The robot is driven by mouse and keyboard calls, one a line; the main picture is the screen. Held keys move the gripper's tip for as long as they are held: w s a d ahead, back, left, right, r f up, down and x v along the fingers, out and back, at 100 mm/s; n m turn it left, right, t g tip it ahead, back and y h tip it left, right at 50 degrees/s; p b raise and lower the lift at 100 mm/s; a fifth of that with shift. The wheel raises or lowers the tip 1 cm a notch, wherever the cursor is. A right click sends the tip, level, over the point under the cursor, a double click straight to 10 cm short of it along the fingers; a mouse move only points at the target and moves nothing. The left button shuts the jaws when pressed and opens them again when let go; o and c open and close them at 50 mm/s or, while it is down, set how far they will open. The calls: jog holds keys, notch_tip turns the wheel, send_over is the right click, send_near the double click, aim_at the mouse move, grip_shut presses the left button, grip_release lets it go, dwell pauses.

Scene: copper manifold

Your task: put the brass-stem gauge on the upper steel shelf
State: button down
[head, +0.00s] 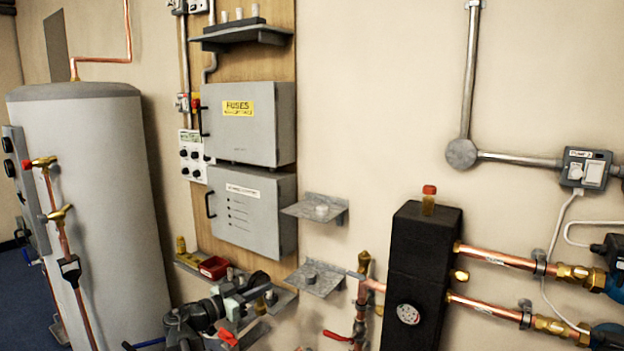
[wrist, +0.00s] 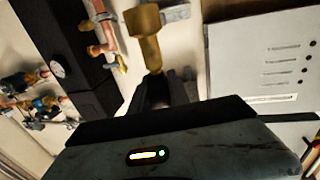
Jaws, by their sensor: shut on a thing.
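My gripper (wrist: 160,92) is shut on the brass-stem gauge (wrist: 148,45). In the wrist view its brass stem sticks out beyond the fingers, with a wider brass end. I cannot make out its dial. In the head view my arm and gripper are at the bottom centre, in front of the lower steel shelf's left side, where the grip is small and hard to read. The upper steel shelf (head: 335,208) is on the wall to the right and higher up, with a small grey round piece on it. The lower steel shelf (head: 325,285) is below it and bears a similar piece.
A black manifold block (head: 415,270) with copper pipes stands right of the shelves, an amber-coloured bottle (head: 429,200) on top. Grey cabinets (head: 255,215) are on the left. A red tray (head: 214,267) and a red-handled valve (head: 338,336) are low down.

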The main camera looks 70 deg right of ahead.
jog(key=d+r+n+t+h+p, duration=0.15)
jog(key=d+r+p, duration=0.25)
jog(key=r+p, duration=1.05)
jog(key=d+r+n+t+p, duration=0.15)
jog(key=d+r+p, duration=0.25)
jog(key=r+p, duration=1.05)
jog(key=shift+m, duration=0.3)
jog(key=s+d+f+b, duration=0.1)
jog(key=d+b, duration=0.1)
jog(key=d, duration=0.3)
jog(key=s+d+f+b, duration=0.1)
jog(key=s+d+b, duration=0.1)
jog(key=d, duration=0.3)
jog(key=s+d+f+b, duration=0.1)
jog(key=d+f+b, duration=0.1)
jog(key=d, duration=0.3)
jog(key=shift+s+b, duration=0.35)
jog(key=shift+b, duration=0.4)
jog(key=shift+r, duration=0.15)
jog(key=c, duration=1.3)
grip_release()
jog(key=shift+o, duration=0.2)
